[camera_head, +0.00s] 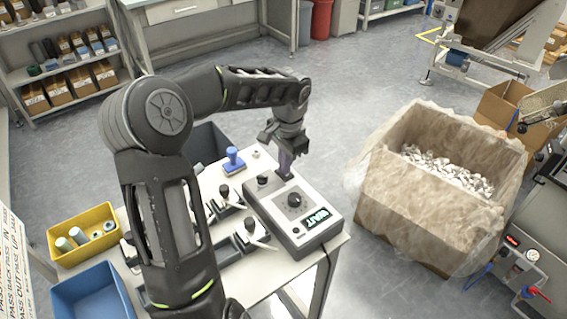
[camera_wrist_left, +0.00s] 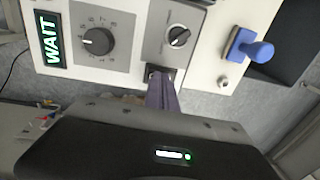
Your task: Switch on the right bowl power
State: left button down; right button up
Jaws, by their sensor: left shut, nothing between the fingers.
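A grey control box (camera_head: 293,212) stands on the white table, with a large round dial (camera_head: 294,200), a smaller knob (camera_head: 263,181) and a green lit display (camera_head: 316,217). In the left wrist view the display (camera_wrist_left: 48,40) reads WAIT, and the dial (camera_wrist_left: 98,41) and the smaller knob (camera_wrist_left: 178,37) show clearly. A black switch (camera_wrist_left: 152,70) sits at the box's end edge. My left gripper (camera_head: 285,170) is shut and empty, pointing down at that end. Its fingertips (camera_wrist_left: 160,78) overlap the switch in the wrist view; I cannot tell if they touch. My right gripper is not in view.
A blue-handled stamp (camera_head: 234,161) stands beside the box. Black fixtures (camera_head: 225,203) with levers are left of it. A yellow bin (camera_head: 83,234) and a blue bin (camera_head: 95,296) lie at left. A large carton (camera_head: 415,205) of parts stands right, past a floor gap.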

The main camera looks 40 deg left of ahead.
pick_arm(q)
notch_tip(320, 180, up, 8)
jog(key=shift+d, duration=0.35)
dwell(0.4)
jog(key=shift+f, duration=0.15)
